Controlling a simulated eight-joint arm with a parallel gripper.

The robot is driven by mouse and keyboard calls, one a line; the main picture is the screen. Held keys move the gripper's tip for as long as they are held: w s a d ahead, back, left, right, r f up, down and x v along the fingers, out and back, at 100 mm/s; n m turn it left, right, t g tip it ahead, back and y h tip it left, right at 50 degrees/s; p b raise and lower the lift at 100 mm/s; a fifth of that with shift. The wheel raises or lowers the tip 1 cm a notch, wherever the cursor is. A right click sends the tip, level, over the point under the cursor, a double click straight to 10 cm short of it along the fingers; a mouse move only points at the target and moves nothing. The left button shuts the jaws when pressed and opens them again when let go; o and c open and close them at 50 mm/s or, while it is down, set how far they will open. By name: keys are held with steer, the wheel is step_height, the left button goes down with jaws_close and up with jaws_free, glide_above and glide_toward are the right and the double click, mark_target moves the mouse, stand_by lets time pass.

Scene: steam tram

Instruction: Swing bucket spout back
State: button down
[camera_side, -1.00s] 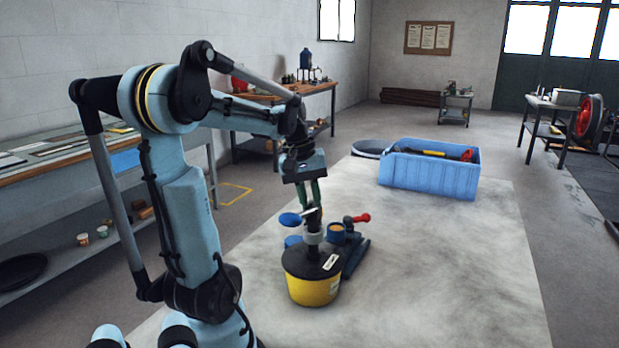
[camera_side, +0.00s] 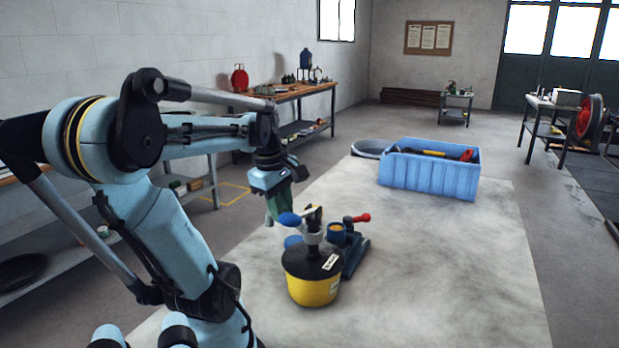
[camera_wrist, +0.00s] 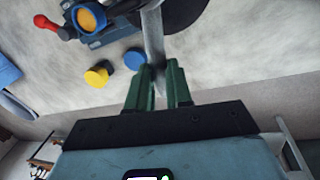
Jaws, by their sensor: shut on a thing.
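The bucket (camera_side: 312,288), yellow with a black lid, stands on the pale work surface. A grey collar (camera_side: 313,238) rises from its lid. In the wrist view the black lid (camera_wrist: 185,10) shows at the top edge, and the pale grey spout (camera_wrist: 152,35) runs from it down to my gripper (camera_wrist: 158,75). My green fingers are shut on the spout, one on each side. In the side view my gripper (camera_side: 282,212) is left of the collar, tilted; its fingertips and most of the spout are hard to make out there.
A blue device (camera_side: 352,248) with a red knob (camera_side: 361,218) stands right behind the bucket. A yellow piece (camera_wrist: 97,77) and a blue piece (camera_wrist: 135,59) are close by. A blue crate (camera_side: 430,177) with tools stands farther back. The right of the surface is clear.

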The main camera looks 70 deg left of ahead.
steer(key=shift+s+d+n, duration=0.5)
steer(key=shift+n, duration=0.5)
steer(key=c, duration=1)
jaws_free()
steer(key=r, duration=0.4)
steer(key=s+d+r, duration=0.1)
steer(key=r, duration=0.7)
steer(key=shift+s+d, duration=0.35)
steer(key=shift+s, duration=0.05)
steer(key=shift+f, duration=0.1)
